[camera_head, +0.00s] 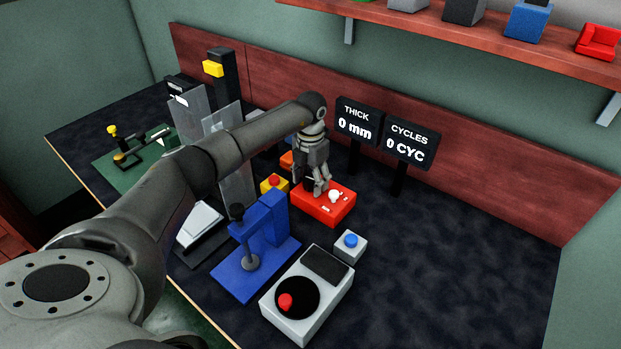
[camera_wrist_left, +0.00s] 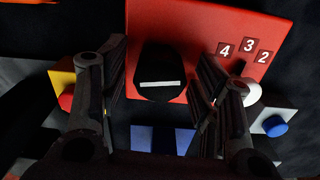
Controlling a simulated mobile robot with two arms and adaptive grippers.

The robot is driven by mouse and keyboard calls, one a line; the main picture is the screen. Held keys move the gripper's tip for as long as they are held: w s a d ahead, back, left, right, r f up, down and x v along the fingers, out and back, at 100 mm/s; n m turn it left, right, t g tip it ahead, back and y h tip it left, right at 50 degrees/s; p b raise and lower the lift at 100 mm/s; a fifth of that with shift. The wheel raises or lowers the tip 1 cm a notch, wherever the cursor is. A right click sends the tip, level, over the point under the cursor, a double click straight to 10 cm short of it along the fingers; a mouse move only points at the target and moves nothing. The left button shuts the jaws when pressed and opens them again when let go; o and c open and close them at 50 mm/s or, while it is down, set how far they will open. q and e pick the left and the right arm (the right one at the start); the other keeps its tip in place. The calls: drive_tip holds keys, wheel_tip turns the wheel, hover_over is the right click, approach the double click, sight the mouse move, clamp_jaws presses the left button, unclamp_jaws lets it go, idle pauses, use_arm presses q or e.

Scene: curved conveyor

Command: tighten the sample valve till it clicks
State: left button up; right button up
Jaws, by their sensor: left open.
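A red box (camera_head: 325,211) sits on the dark bench under my left gripper (camera_head: 317,189). In the wrist view the red box (camera_wrist_left: 195,25) carries a black knob (camera_wrist_left: 160,78) with a white line, and number tiles 4, 3 and 2. A round white knob (camera_head: 334,195) is also on the red box. No label shows which knob is the sample valve. In the wrist view my left gripper (camera_wrist_left: 160,110) is open, its fingers on either side of the black knob. Contact cannot be told. In the head view the fingers partly hide the black knob. My right gripper is not in view.
A yellow box with a red button (camera_head: 274,182) is left of the red box. A blue press (camera_head: 262,235), a grey unit with a dark dial (camera_head: 320,310) and a blue-button box (camera_head: 350,246) stand in front. Displays (camera_head: 358,122) stand behind. The bench at right is clear.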

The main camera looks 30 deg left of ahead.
sight(310, 179)
use_arm(q)
drive_tip(key=shift+c, duration=0.3)
drive_tip(key=c, duration=1)
drive_tip(key=shift+a+m+b, duration=0.1)
drive_tip(key=shift+m+b, duration=0.55)
drive_tip(key=shift+m, duration=0.45)
drive_tip(key=shift+m+b, duration=0.3)
drive_tip(key=shift+m, duration=0.6)
drive_tip(key=o, duration=1.1)
drive_tip(key=shift+c, duration=0.2)
drive_tip(key=shift+r, duration=0.1)
wheel_tip(310, 179, up, 12)
